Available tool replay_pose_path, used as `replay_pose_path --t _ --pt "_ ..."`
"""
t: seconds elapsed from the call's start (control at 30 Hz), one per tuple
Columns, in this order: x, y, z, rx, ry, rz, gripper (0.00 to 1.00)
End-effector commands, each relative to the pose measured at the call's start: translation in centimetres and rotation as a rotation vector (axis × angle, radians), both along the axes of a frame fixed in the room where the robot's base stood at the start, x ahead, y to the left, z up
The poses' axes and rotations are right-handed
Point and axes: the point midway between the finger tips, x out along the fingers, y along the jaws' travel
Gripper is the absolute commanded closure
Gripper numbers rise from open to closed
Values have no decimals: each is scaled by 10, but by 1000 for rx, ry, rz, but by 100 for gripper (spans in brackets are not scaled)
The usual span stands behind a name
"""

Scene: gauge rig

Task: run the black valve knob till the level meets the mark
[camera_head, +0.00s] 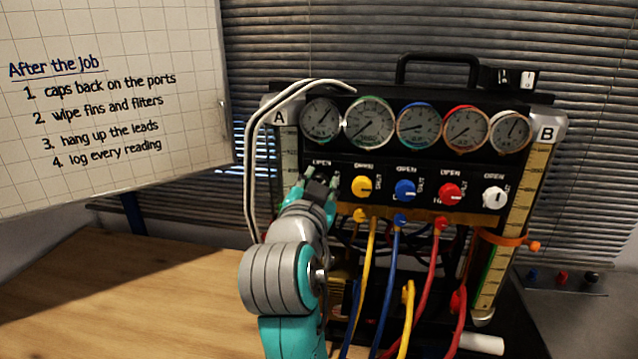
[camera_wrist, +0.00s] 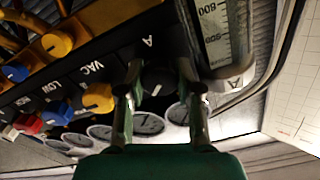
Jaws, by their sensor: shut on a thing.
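The black valve knob (camera_wrist: 158,81) sits between the two fingers of my gripper (camera_wrist: 159,73) in the wrist view, with a white line on its face. My gripper (camera_head: 320,184) is shut on it at the left end of the knob row in the head view, hiding most of it there. Column A (camera_head: 288,150) stands left of the panel, partly behind my arm and white hoses; its scale also shows in the wrist view (camera_wrist: 222,38). Column B (camera_head: 526,205) stands at the right, with an orange band (camera_head: 503,239) around it.
Yellow (camera_head: 362,187), blue (camera_head: 405,190), red (camera_head: 449,194) and white (camera_head: 494,198) knobs line up right of my gripper. Several gauges sit above them and coloured hoses hang below. A whiteboard (camera_head: 110,110) stands at the left. The wooden tabletop (camera_head: 130,290) is clear at left.

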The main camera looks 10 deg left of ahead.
Motion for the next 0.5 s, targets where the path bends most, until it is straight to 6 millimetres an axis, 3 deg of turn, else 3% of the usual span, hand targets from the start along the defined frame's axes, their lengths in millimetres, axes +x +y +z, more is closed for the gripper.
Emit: replay_pose_path --t 0.5 --pt "0 -1 -1 470 -16 -1 100"
